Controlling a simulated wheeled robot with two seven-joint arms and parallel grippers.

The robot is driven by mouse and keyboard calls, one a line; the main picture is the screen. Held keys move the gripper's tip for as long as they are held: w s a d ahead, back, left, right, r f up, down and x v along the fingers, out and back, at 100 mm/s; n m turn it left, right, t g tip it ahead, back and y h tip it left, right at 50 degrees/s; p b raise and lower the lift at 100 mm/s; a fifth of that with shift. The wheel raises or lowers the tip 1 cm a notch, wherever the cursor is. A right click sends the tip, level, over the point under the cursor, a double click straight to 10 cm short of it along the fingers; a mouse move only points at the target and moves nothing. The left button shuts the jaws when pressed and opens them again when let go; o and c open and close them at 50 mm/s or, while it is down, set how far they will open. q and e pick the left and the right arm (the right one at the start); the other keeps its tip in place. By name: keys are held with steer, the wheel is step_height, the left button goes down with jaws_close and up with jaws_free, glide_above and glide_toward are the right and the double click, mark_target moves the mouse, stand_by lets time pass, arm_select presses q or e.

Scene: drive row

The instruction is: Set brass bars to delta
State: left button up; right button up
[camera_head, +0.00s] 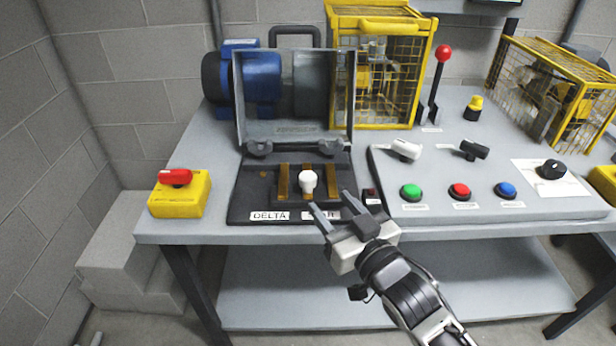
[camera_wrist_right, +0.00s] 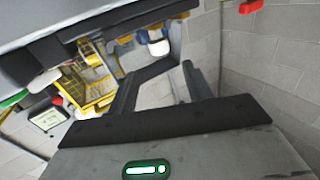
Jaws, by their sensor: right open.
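Brass bars (camera_head: 283,180) stand upright side by side on a dark terminal board (camera_head: 241,190) under a raised grey cover (camera_head: 295,128). A white knob (camera_head: 307,182) sits at the middle of the bars. A DELTA label (camera_head: 269,216) is at the board's front left; a second label (camera_head: 309,216) to its right is partly hidden by my gripper. My right gripper (camera_head: 332,202) is open and empty, just in front of and right of the knob. The right wrist view shows the knob (camera_wrist_right: 158,47) beyond the gap between the fingers (camera_wrist_right: 160,86). My left gripper is not in view.
A yellow box with a red switch (camera_head: 176,180) stands left of the board. Right are a panel with green (camera_head: 411,192), red and blue buttons, and a red-knobbed lever (camera_head: 443,53). A blue motor (camera_head: 258,80) and yellow cage (camera_head: 380,70) stand behind.

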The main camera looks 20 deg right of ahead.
mark_target(312, 182)
steer(key=w, duration=0.3)
steer(key=w+a, duration=0.1)
steer(key=w, duration=0.2)
steer(key=w+a, duration=0.1)
steer(key=w, duration=0.2)
steer(key=shift+w, duration=0.35)
steer(key=shift+c, duration=0.3)
